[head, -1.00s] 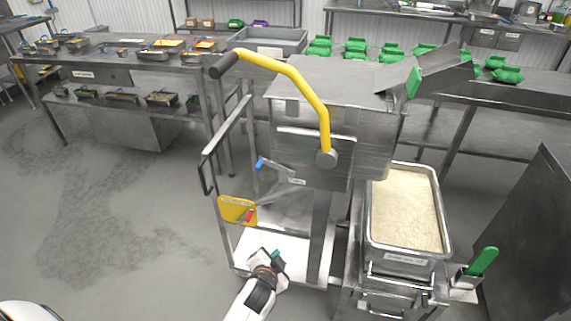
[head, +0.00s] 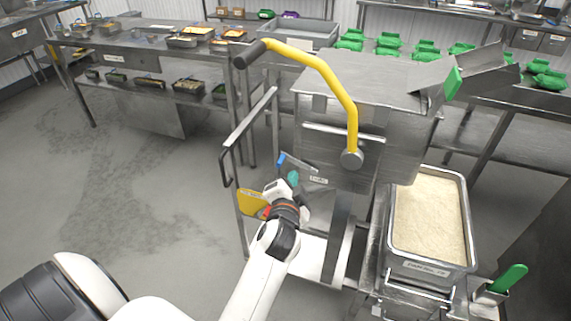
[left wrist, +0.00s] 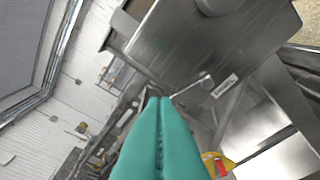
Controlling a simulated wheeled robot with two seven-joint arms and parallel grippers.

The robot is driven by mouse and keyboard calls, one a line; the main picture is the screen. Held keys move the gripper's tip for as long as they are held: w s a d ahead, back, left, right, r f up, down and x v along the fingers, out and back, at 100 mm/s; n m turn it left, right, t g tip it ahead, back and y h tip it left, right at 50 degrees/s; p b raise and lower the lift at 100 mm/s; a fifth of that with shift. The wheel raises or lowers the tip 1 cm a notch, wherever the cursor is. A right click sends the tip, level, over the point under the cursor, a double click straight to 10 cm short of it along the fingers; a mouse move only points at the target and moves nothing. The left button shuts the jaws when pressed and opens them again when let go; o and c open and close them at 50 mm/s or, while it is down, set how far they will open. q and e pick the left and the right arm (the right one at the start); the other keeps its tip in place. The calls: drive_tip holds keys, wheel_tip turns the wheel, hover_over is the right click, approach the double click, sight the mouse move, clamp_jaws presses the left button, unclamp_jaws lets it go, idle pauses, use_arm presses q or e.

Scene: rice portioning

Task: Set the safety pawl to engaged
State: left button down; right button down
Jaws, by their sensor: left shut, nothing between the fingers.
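A yellow plate (head: 250,203) with a small red lever is on the left side of the steel machine's frame, partly hidden by my left arm. In the left wrist view the yellow plate (left wrist: 231,163) and the red lever (left wrist: 221,168) show at the lower right. A blue-tipped lever (head: 281,159) sits above the plate. I cannot tell which of these is the safety pawl. My left gripper (head: 293,179) is just below the blue-tipped lever and above the plate. Its teal fingers (left wrist: 160,101) are shut together and empty. My right gripper is out of view.
A large yellow crank arm (head: 325,73) with a black grip reaches across the steel hopper (head: 380,85). A pan of rice (head: 467,205) stands to the right, with a green-handled tool (head: 509,279) beside it. The floor at left is clear.

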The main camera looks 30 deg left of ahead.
use_arm(q)
drive_tip(key=p, duration=0.1)
approach(288, 155)
drive_tip(key=w+d+r, duration=0.1)
drive_tip(key=w+r, duration=0.1)
drive_tip(key=w, duration=0.3)
drive_tip(key=a+f, duration=0.1)
drive_tip(key=s+a+f+p, duration=0.1)
drive_tip(key=a, duration=0.1)
drive_tip(key=shift+f, duration=0.3)
